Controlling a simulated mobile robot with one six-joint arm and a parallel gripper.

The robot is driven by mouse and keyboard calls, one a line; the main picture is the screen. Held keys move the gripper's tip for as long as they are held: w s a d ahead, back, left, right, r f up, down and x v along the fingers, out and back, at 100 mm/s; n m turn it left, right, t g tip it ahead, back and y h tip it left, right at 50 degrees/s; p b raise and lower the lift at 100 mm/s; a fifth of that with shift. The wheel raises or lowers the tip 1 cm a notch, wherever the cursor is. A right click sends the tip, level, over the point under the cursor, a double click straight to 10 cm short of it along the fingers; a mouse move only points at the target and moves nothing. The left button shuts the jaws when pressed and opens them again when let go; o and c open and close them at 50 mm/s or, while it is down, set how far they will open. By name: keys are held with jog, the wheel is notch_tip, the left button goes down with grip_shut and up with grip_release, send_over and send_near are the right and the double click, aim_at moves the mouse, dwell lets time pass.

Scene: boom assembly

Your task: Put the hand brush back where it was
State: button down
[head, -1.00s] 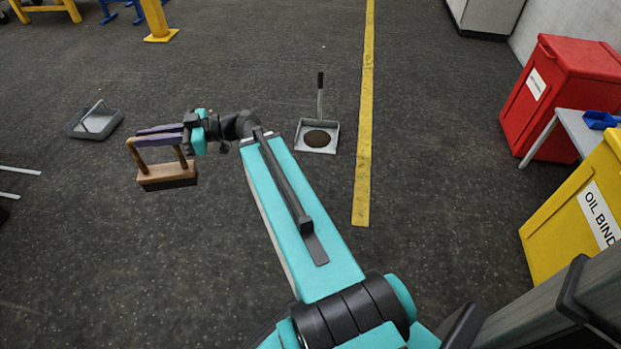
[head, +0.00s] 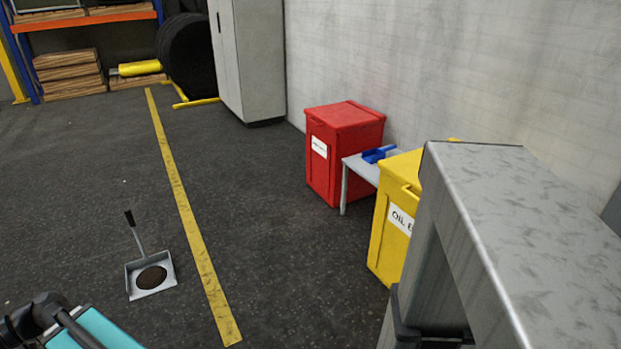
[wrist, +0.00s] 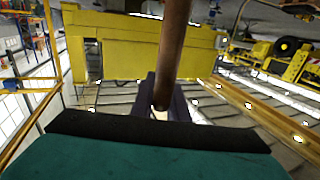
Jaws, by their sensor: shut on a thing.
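In the wrist view, a brown wooden post of the hand brush (wrist: 174,50) rises between the dark purple fingers of my gripper (wrist: 164,100), which is shut on it. The brush's block and bristles cannot be made out there. In the head view neither the brush nor my gripper shows; only part of my arm is at the lower left edge.
A grey dustpan (head: 134,284) with a dark patch in it lies left of the yellow floor line (head: 190,215). A red bin (head: 330,160), a small grey table (head: 358,169) with a blue tray (head: 374,156) and a yellow bin (head: 385,235) stand along the right wall. Floor between is clear.

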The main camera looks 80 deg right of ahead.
jog(key=shift+r+p, duration=4.45)
jog(key=shift+p, duration=2.85)
jog(key=shift+r+p, duration=0.15)
jog(key=shift+p, duration=0.2)
